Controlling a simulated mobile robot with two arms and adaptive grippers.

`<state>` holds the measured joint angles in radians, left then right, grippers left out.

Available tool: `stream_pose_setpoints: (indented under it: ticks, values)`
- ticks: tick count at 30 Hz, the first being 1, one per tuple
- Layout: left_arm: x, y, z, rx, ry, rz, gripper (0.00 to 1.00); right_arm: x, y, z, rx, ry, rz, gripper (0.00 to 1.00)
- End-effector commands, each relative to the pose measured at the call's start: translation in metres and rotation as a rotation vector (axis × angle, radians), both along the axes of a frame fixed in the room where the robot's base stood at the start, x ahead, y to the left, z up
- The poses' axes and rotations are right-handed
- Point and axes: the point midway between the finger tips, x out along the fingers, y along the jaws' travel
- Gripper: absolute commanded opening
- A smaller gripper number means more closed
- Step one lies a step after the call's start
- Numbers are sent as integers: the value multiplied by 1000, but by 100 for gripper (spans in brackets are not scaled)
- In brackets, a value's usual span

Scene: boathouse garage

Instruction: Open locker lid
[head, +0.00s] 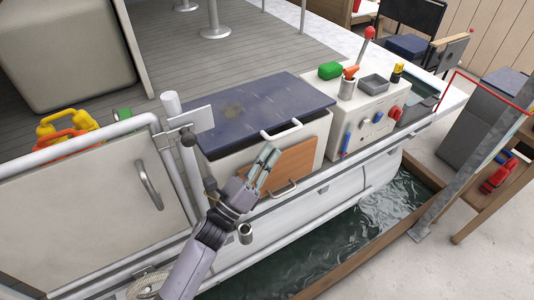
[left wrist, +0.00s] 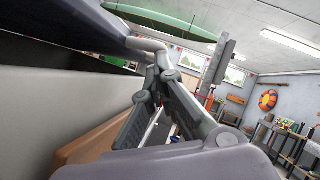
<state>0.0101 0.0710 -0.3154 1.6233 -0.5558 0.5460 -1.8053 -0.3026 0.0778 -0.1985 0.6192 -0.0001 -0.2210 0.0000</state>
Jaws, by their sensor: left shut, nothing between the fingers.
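The locker is a white box (head: 228,168) with a dark blue padded lid (head: 262,108) on the boat's side deck. My left gripper (head: 269,156) is shut and empty, just in front of the locker and below the handle. Its fingertips (left wrist: 163,68) look close to the handle; contact is unclear. My right gripper is out of view.
A console (head: 368,118) with levers stands right of the locker. A white post (head: 180,140) and door (head: 95,200) are left. Water (head: 375,215) lies below the hull.

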Motion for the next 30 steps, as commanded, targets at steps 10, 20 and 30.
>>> stream_pose_setpoints:
  ticks: [10,20,30]
  values:
    - [3,2,63,-98,138,0,0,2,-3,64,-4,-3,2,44]
    - [7,5,83,-152,217,-1,0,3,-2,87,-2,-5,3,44]
    - [8,5,81,-153,219,-1,0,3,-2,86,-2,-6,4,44]
